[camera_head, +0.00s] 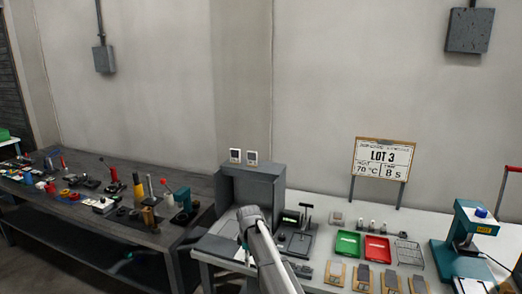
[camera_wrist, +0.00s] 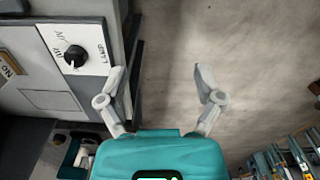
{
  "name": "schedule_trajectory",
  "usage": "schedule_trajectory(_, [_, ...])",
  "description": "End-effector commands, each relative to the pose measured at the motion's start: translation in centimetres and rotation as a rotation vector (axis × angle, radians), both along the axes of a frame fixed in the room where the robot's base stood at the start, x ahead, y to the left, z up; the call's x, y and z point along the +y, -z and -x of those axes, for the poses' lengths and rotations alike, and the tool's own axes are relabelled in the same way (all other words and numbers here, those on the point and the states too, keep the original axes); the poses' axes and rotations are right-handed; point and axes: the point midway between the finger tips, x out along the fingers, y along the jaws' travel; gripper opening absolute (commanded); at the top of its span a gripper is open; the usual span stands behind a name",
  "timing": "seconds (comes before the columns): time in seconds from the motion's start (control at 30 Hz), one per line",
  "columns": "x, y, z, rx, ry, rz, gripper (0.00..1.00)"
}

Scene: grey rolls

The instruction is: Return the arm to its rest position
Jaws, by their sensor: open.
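My gripper (camera_wrist: 163,82) shows in the wrist view with its two grey fingers spread wide apart. Nothing is between the fingers; the bare wall lies beyond them. The left finger is close in the picture to a grey panel (camera_wrist: 45,100) with a black lamp knob (camera_wrist: 75,56); I cannot tell the gap between them. In the head view my arm (camera_head: 262,255) reaches up over the front of the light bench, near the grey box (camera_head: 249,190). The fingers are not clear in that view.
A light bench (camera_head: 222,246) holds a green tray (camera_head: 348,243), a red tray (camera_head: 377,248), a wire rack (camera_head: 410,253) and a teal press (camera_head: 467,235). A dark bench (camera_head: 92,223) with many tools stands at left.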

Motion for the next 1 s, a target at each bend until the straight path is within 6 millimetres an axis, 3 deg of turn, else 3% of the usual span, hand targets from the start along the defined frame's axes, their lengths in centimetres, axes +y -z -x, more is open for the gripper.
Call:
schedule_trajectory(0.33, [-4.0, 0.6, 3.5, 0.0, 0.186, 0.0, 0.85])
schedule_trajectory(0.57, [-8.2, 1.3, 7.6, 0.0, 0.404, 0.0, 0.85])
schedule_trajectory(0.8, [-14.8, 2.5, 15.6, 0.0, 0.803, 0.0, 0.85])
schedule_trajectory(1.0, [-19.0, 3.2, 21.8, 0.0, 1.128, -0.001, 0.85])
